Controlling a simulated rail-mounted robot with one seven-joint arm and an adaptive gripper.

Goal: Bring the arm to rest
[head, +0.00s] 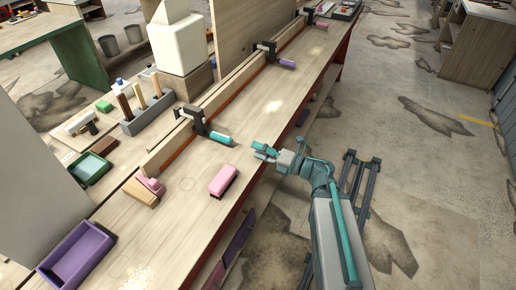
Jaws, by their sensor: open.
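My gripper (262,152) is at the right edge of the long wooden workbench (150,222), near its middle. It is open and nothing shows between its fingers. My grey and teal arm reaches up to it from the bottom of the head view, over the floor beside the bench. The exact height of my gripper above the bench is hard to tell.
A purple tray (77,255) and a green tray (90,168) stand at the left. Stained floor (430,190) lies open on the right.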

